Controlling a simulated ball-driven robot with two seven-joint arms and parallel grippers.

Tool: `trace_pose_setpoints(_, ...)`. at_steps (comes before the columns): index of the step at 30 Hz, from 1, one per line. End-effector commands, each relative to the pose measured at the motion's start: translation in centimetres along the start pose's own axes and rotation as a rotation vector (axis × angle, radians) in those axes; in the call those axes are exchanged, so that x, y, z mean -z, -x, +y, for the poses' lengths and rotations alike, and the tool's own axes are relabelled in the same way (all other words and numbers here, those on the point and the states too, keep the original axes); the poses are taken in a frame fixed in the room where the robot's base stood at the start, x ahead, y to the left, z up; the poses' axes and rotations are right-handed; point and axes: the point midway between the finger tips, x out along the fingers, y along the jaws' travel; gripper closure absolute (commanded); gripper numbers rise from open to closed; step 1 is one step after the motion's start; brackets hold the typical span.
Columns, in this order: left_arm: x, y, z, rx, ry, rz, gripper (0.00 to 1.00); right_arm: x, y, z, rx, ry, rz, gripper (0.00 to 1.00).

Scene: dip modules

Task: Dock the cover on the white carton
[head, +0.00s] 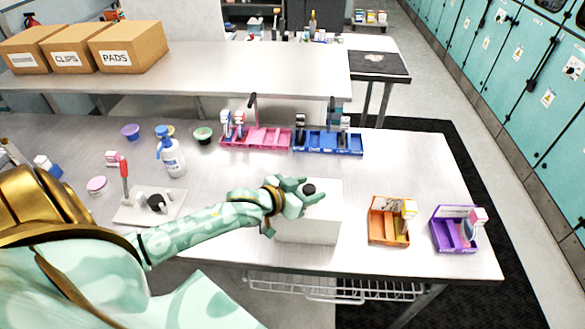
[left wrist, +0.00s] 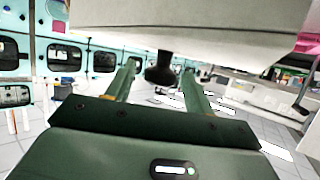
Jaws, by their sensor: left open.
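The white carton (head: 308,232) stands near the front edge of the table, right of centre. Its pale top, which looks like the cover (head: 328,205), carries a round black knob (head: 309,188). In the left wrist view the black knob (left wrist: 160,70) shows between the two spread fingers, against the white surface (left wrist: 190,22). Contact with the knob is not visible. My right gripper is out of view.
An orange tray (head: 378,232) and a purple tray (head: 440,236) stand right of the carton. Pink (head: 265,147) and blue (head: 328,152) trays stand behind it. A spray bottle (head: 172,158) and a white board (head: 135,212) are left. The table between carton and rear trays is clear.

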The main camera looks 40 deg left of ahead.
Motion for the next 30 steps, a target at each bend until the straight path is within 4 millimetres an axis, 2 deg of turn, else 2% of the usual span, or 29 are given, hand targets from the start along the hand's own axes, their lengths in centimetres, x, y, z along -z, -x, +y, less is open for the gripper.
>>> trace_pose_setpoints(9, -0.1, 7.5, 0.1, -0.001, 0.002, -0.005, 0.47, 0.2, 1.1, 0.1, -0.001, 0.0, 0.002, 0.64)
trace_pose_setpoints(15, -0.1, 10.5, 0.0, 0.0, 0.001, -0.003, 0.47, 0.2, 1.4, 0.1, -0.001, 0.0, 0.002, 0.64)
trace_pose_setpoints(20, 0.0, 11.3, 0.0, 0.0, 0.001, -0.001, 0.47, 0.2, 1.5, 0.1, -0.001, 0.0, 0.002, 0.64)
trace_pose_setpoints(30, 0.0, 11.3, 0.0, 0.0, 0.001, -0.001, 0.47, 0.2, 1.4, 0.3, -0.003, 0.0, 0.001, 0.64)
